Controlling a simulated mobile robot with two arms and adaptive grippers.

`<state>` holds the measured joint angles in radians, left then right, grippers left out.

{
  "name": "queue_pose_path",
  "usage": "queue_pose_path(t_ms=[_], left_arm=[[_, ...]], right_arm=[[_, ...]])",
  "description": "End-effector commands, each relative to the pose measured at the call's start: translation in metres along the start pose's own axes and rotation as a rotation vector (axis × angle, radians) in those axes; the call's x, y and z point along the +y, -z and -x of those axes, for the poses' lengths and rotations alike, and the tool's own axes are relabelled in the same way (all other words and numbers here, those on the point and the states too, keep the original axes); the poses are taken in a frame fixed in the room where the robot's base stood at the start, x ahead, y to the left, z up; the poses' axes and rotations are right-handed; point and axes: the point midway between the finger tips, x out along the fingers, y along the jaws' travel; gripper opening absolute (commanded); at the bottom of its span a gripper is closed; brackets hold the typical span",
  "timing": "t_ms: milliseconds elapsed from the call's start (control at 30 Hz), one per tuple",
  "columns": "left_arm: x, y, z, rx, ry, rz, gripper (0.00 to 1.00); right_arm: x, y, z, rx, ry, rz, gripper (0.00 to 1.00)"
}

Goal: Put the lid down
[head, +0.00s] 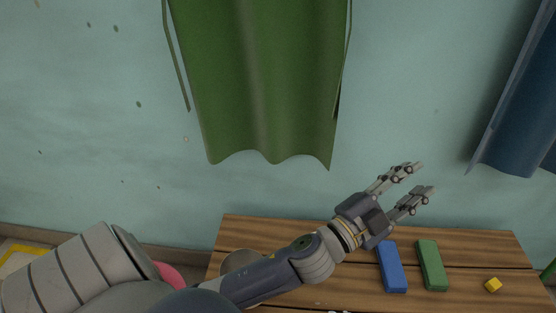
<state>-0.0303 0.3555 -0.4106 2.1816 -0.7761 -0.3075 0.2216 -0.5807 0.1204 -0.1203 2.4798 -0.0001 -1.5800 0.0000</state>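My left gripper (410,178) is open and empty, with its two fingers spread and pointing to the upper right. It is above the back part of the wooden table (320,228), in front of the wall. A round grey-beige thing (238,259) shows at the table's left, partly hidden behind my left forearm. I cannot tell whether it is the lid. No other lid shows. My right gripper is not in view.
Green cloth (265,80) and dark blue cloth (515,110) hang at the wall. A pink thing (170,274) is left of the table.

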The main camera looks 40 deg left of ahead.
Motion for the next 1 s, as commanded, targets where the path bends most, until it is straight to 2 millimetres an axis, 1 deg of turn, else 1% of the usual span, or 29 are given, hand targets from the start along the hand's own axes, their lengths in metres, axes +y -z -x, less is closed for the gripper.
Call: queue_pose_path(t_ms=[33, 67, 100, 167, 200, 267, 300, 333, 367, 400, 467, 500, 600, 700, 733, 800, 1000], left_arm=[[0.001, -0.03, 0.015, -0.137, 0.009, 0.077, 0.35], [0.002, -0.048, 0.025, -0.22, 0.012, 0.119, 0.35], [0.006, -0.07, 0.04, -0.33, 0.008, 0.172, 0.35], [0.016, -0.102, 0.068, -0.495, -0.008, 0.25, 0.35], [0.025, -0.121, 0.09, -0.605, -0.027, 0.301, 0.35], [0.042, -0.144, 0.127, -0.768, -0.068, 0.372, 0.35], [0.055, -0.155, 0.153, -0.874, -0.101, 0.418, 0.35], [0.065, -0.162, 0.174, -0.949, -0.131, 0.45, 0.35], [0.074, -0.166, 0.194, -1.022, -0.162, 0.481, 0.35], [0.086, -0.169, 0.22, -1.111, -0.204, 0.517, 0.35], [0.102, -0.169, 0.257, -1.229, -0.27, 0.566, 0.35], [0.111, -0.167, 0.278, -1.295, -0.313, 0.593, 0.35], [0.126, -0.158, 0.318, -1.415, -0.4, 0.641, 0.35], [0.133, -0.15, 0.34, -1.478, -0.452, 0.666, 0.35], [0.134, -0.149, 0.344, -1.488, -0.461, 0.67, 0.35], [0.136, -0.148, 0.347, -1.499, -0.472, 0.673, 0.35], [0.136, -0.148, 0.347, -1.499, -0.472, 0.673, 0.35]], right_arm=[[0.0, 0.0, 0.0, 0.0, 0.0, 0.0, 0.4], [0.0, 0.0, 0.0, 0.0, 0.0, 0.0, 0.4], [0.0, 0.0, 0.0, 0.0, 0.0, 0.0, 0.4], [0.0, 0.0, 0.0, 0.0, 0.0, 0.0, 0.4], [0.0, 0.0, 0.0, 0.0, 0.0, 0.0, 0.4], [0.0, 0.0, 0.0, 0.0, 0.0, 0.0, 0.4], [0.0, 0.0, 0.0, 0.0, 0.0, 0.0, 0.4], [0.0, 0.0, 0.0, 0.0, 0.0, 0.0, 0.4], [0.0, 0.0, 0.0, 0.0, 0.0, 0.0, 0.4], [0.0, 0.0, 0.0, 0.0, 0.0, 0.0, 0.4], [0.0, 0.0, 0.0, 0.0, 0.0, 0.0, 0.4], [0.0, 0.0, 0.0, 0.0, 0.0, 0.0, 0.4], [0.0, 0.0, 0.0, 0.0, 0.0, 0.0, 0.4], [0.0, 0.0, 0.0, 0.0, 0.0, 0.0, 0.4], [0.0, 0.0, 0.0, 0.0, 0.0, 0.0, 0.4], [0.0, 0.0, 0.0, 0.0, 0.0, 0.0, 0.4], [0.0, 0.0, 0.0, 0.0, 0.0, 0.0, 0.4]])
